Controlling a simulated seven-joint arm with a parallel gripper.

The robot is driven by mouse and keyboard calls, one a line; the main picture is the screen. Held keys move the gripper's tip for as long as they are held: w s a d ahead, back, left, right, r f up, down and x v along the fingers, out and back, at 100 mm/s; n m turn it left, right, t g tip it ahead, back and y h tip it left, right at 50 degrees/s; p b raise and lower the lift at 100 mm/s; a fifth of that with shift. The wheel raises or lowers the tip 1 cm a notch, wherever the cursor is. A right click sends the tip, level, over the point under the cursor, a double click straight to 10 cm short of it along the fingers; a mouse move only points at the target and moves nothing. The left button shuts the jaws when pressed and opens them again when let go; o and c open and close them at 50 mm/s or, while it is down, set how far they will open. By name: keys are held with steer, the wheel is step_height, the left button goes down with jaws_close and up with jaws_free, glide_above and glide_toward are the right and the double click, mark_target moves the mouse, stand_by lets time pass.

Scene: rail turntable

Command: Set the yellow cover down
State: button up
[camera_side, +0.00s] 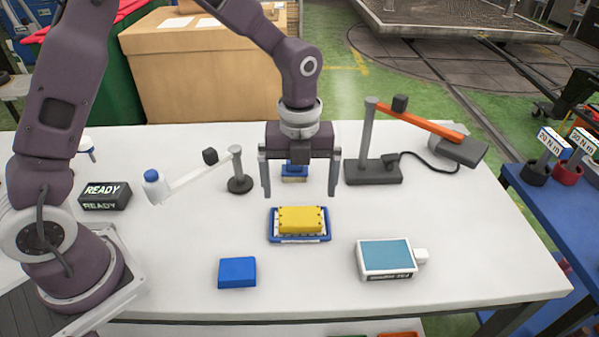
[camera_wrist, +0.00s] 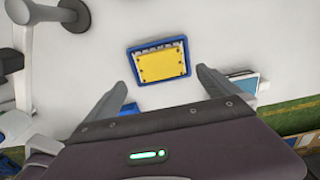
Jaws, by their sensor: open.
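The yellow cover (camera_side: 300,219) rests on white material inside a shallow blue tray (camera_side: 300,239) in the middle of the white table. The cover also shows in the wrist view (camera_wrist: 163,65), inside the blue tray rim (camera_wrist: 188,52). My gripper (camera_side: 301,191) is open, its two fingers pointing down, with nothing held between them. In the side view it hangs above the table, a little behind and above the cover. In the wrist view my open fingers (camera_wrist: 165,76) flank the tray's near side, apart from the cover.
A blue block (camera_side: 237,271) lies front left and a device with a teal screen (camera_side: 387,259) front right. A lamp with an orange arm (camera_side: 420,118) stands back right, a white jointed stand (camera_side: 238,172) left, a READY box (camera_side: 104,196) further left. A blue-topped object (camera_side: 294,171) stands behind my fingers.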

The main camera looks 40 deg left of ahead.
step_height(320, 180, up, 5)
steer(key=shift+f, duration=0.2)
steer(key=s+a+r+n+t, duration=0.3)
steer(key=s+a+r+n, duration=0.2)
steer(key=s+r+n, duration=0.7)
steer(key=s+a+n+t, duration=0.1)
steer(key=s+n+t, duration=0.1)
steer(key=s+n, duration=0.8)
steer(key=f+n, duration=0.1)
steer(key=n, duration=0.4)
steer(key=shift+s+a+t, duration=0.25)
steer(key=shift+a+t, duration=0.05)
steer(key=shift+a, duration=0.05)
